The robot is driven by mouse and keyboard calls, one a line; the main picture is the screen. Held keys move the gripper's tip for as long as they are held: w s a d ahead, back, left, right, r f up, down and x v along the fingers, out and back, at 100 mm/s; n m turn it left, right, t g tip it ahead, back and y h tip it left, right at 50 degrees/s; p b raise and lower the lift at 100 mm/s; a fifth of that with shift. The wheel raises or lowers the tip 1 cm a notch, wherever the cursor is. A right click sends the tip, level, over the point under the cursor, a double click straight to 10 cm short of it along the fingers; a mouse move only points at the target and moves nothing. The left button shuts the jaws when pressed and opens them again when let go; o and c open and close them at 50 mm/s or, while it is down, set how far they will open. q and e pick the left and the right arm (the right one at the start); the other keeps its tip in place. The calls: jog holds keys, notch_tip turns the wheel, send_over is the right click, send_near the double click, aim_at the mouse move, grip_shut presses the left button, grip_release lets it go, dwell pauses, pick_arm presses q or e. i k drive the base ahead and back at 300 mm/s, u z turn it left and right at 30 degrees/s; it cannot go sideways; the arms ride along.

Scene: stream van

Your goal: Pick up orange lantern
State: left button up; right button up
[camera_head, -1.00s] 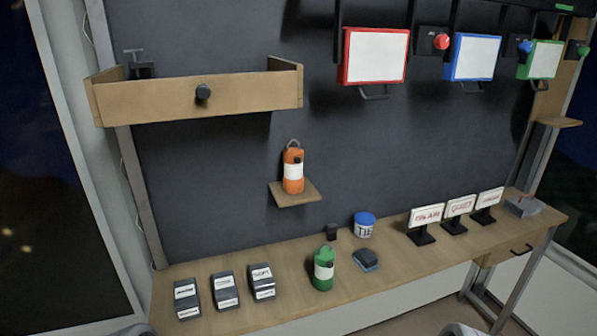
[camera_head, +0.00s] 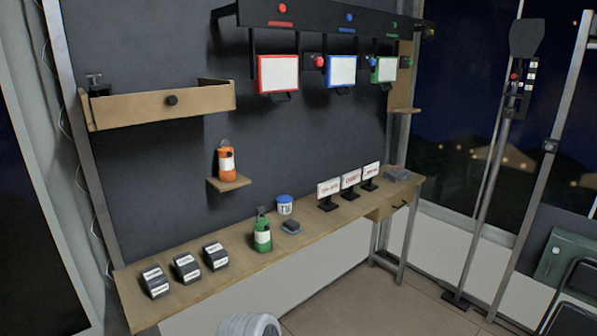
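The orange lantern (camera_head: 227,162) stands upright on a small wooden wall shelf (camera_head: 229,184) left of the middle of the head view. It has a white band and a dark loop handle on top. Nothing is touching it except the shelf below. A similar green lantern (camera_head: 262,233) with a white band stands on the long bench (camera_head: 213,284) below and to the right. Neither of my grippers shows; only a rounded grey part, seemingly of my arm, is at the bottom edge.
Several dark labelled blocks (camera_head: 187,267) sit on the bench at left, a blue-lidded tub (camera_head: 285,205) and sign stands (camera_head: 328,193) at right. A wooden wall ledge (camera_head: 150,110) hangs above left. Floor (camera_head: 345,303) right of the bench is clear; a metal stand (camera_head: 480,200) rises there.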

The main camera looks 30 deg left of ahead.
aim_at(226, 170)
jog(key=z, duration=0.15)
jog(key=i, duration=0.5)
jog(key=u, duration=1.1)
jog(key=i, duration=1.15)
jog(key=u, duration=1.25)
